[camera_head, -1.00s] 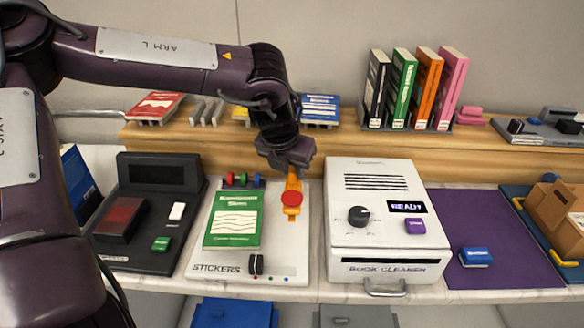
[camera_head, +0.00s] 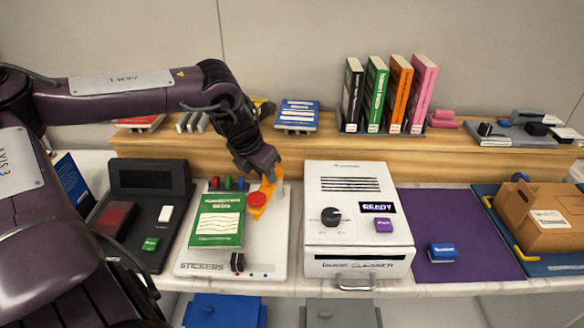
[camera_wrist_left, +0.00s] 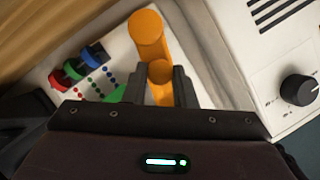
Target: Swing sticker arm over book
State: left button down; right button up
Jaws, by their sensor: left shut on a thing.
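The orange sticker arm (camera_head: 266,192) stands on the right part of the white sticker board (camera_head: 265,258). A red round pad (camera_head: 257,200) is on it, close to the green book's right edge. The green book (camera_head: 217,222) lies flat on the board's left part. My left gripper (camera_head: 264,174) is shut on the sticker arm. In the left wrist view, the orange post of the sticker arm (camera_wrist_left: 158,72) is between the fingers of my left gripper (camera_wrist_left: 158,88). My right gripper is in neither view.
A white book cleaner (camera_head: 358,240) stands right of the board. A black device (camera_head: 145,180) is left of it. Red, green and blue knobs (camera_head: 227,184) are behind the book. Several upright books (camera_head: 388,95) stand on the wooden shelf. The purple mat (camera_head: 470,215) is mostly bare.

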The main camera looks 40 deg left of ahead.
aim_at(263, 181)
pick_arm(q)
jog(key=shift+s+a+r+m, duration=0.15)
jog(key=shift+a+m, duration=0.2)
jog(key=shift+m, duration=0.35)
jog(key=a+m+h, duration=0.1)
jog(key=m, duration=0.1)
jog(key=a+m+h, duration=0.1)
jog(key=m, duration=0.1)
jog(key=shift+a+m+g, duration=0.3)
jog(key=shift+m, duration=0.1)
jog(key=shift+a+m+h, duration=0.4)
jog(key=shift+a+m, duration=0.1)
jog(key=shift+m, duration=0.5)
jog(key=c, duration=1.2)
grip_release()
jog(key=v, duration=0.7)
jog(key=shift+a+r, duration=0.15)
jog(key=shift+r, duration=0.15)
